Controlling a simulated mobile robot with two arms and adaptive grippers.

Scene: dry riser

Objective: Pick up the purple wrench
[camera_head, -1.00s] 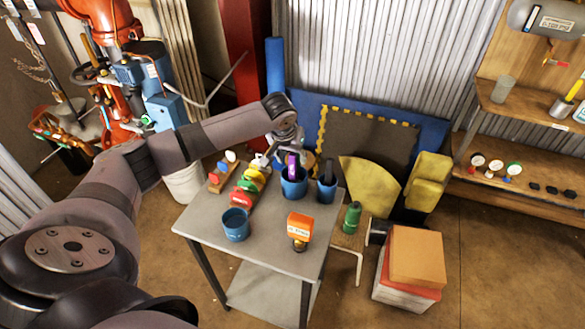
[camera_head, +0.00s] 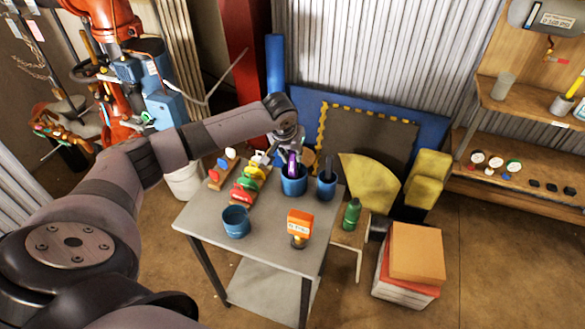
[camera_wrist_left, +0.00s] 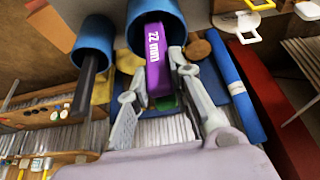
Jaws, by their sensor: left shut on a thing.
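The purple wrench (camera_head: 292,164) stands upright in a blue cup (camera_head: 293,186) at the back of the grey table (camera_head: 262,243). In the left wrist view the wrench (camera_wrist_left: 157,60) shows white "22 mm" lettering, and its lower end is hidden inside the blue cup (camera_wrist_left: 165,12). My left gripper (camera_head: 287,150) is above the cup with its fingers around the wrench's upper end. In the left wrist view the left gripper (camera_wrist_left: 163,95) has one finger on each side of the wrench and is shut on it. My right gripper is not in view.
A second blue cup (camera_head: 326,191) holding a dark tool stands close on the right. An empty-looking blue cup (camera_head: 236,222), an orange-topped device (camera_head: 299,226) and a rack of coloured pieces (camera_head: 245,187) are also on the table. A green bottle (camera_head: 351,214) stands on a stool at the right.

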